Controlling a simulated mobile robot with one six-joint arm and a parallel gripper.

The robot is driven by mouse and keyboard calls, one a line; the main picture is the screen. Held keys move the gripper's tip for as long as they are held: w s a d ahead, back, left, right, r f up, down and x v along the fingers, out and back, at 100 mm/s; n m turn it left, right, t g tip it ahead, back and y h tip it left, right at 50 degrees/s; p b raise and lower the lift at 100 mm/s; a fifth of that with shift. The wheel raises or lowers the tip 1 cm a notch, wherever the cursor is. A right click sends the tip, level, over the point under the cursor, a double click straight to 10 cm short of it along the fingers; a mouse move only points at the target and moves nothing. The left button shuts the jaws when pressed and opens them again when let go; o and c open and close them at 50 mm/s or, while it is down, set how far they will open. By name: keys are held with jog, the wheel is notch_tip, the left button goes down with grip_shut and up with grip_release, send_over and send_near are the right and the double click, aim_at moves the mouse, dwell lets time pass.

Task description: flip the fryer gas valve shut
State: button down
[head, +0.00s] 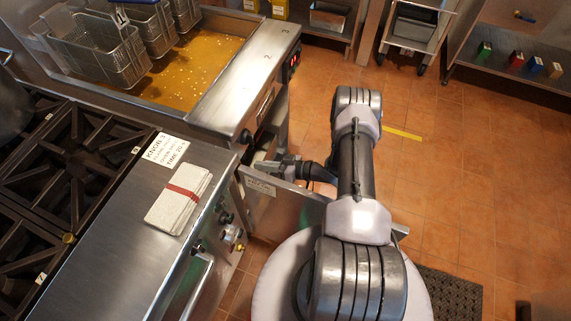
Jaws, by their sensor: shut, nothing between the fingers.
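The fryer (262,62) stands at the upper left, with wire baskets (105,48) hanging over its amber oil. Its cabinet door (292,205) is swung open toward me and carries a white label. My gripper (262,165) is small in this view. It is shut and empty, at the cabinet opening under the fryer's front panel, just above the door's top edge. The gas valve cannot be made out; the front panel, the door and my gripper cover most of the cabinet's inside. I cannot tell whether my gripper touches anything there.
A range (65,160) with black grates and front knobs stands at the left. A folded cloth (180,198) and a printed card (166,149) lie on its steel ledge. Tiled floor (440,165) is open at the right; steel shelving (500,75) stands at the back.

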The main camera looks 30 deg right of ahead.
jog(key=p+v, duration=0.2)
jog(key=v, duration=1)
jog(key=shift+p, duration=0.3)
